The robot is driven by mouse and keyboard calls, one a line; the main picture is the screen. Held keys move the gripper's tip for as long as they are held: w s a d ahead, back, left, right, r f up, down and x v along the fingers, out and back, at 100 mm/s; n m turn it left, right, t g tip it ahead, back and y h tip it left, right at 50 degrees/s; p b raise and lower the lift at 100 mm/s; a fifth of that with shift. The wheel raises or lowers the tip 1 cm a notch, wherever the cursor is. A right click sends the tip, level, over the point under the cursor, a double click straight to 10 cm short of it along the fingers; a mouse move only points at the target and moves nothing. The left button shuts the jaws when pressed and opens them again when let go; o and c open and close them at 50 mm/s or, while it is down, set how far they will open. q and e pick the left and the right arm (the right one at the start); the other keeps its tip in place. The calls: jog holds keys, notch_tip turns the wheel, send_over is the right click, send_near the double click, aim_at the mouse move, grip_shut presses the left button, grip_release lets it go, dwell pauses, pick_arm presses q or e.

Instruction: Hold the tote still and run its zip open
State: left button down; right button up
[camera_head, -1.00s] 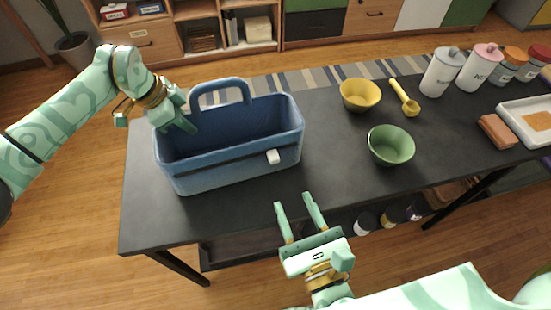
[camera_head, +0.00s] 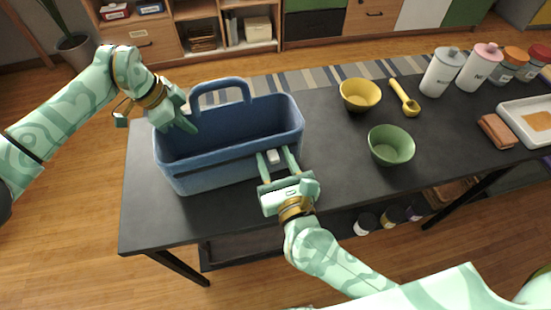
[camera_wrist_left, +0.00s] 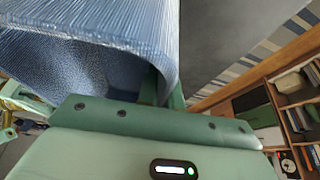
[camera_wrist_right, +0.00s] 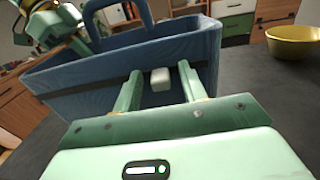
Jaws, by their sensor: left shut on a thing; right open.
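The blue tote (camera_head: 215,172) stands upright on the dark table, its handle raised at the back. A dark zip line runs along its front face, and the white zip pull (camera_head: 273,157) sits near the right end; it also shows in the right wrist view (camera_wrist_right: 160,79). My left gripper (camera_head: 182,122) is shut on the tote's left wall, which fills much of the left wrist view (camera_wrist_left: 90,55). My right gripper (camera_head: 277,158) is open at the tote's front, its two fingers on either side of the zip pull. Whether they touch it I cannot tell.
A yellow bowl (camera_head: 360,95), a green bowl (camera_head: 391,145) and a yellow scoop (camera_head: 404,97) stand right of the tote on the table (camera_head: 330,165). Canisters, a brown block (camera_head: 496,131) and a white tray (camera_head: 527,122) are further right. The front left tabletop is clear.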

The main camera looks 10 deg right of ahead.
grip_shut()
jog(key=a, duration=0.6)
jog(key=s+a, duration=0.1)
jog(key=a, duration=0.2)
jog(key=shift+a, duration=0.15)
grip_release()
send_near(228, 161)
jog(key=shift+s, duration=0.45)
